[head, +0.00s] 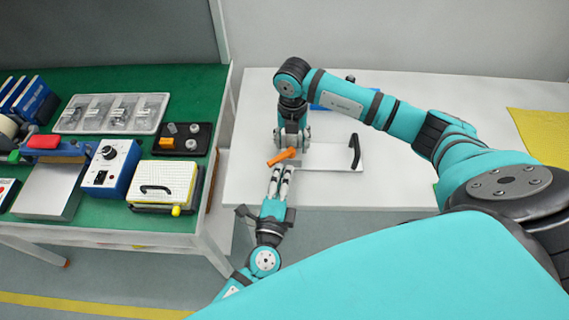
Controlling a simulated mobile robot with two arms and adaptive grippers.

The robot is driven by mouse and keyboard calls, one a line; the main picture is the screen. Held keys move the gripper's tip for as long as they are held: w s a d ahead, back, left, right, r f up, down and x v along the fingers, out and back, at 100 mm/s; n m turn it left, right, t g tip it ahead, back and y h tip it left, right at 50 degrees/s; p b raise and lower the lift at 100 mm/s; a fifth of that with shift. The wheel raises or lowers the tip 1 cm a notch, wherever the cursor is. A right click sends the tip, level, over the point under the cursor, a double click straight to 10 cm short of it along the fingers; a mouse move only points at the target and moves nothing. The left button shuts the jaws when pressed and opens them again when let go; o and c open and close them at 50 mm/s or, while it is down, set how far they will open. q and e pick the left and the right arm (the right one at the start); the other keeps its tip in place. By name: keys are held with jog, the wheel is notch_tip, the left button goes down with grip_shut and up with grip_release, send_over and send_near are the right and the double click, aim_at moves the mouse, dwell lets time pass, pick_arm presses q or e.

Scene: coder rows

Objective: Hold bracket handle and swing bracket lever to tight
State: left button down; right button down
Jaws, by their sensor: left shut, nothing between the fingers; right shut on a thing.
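The orange bracket lever (282,157) shows at the left part of the white table, between my two grippers, pointing down and to the left. My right gripper (291,141) comes down from above just behind the lever and is shut on the bracket handle, which is mostly hidden under the fingers. My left gripper (281,172) reaches up from below with its fingers shut and empty, their tips close to the lever. I cannot tell whether they touch it. The bracket body is largely covered by the grippers.
A grey plate with a black handle (355,152) lies right of the grippers on the white table (400,190). A blue item (322,105) is behind my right arm. The green bench (200,85) at left holds trays, a blue control box (111,168) and a cream case (163,183).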

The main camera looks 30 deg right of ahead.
pick_arm(q)
jog(key=shift+w+a, duration=0.5)
jog(key=shift+w, duration=0.3)
jog(key=shift+w+a, duration=0.35)
jog(key=shift+w, duration=0.4)
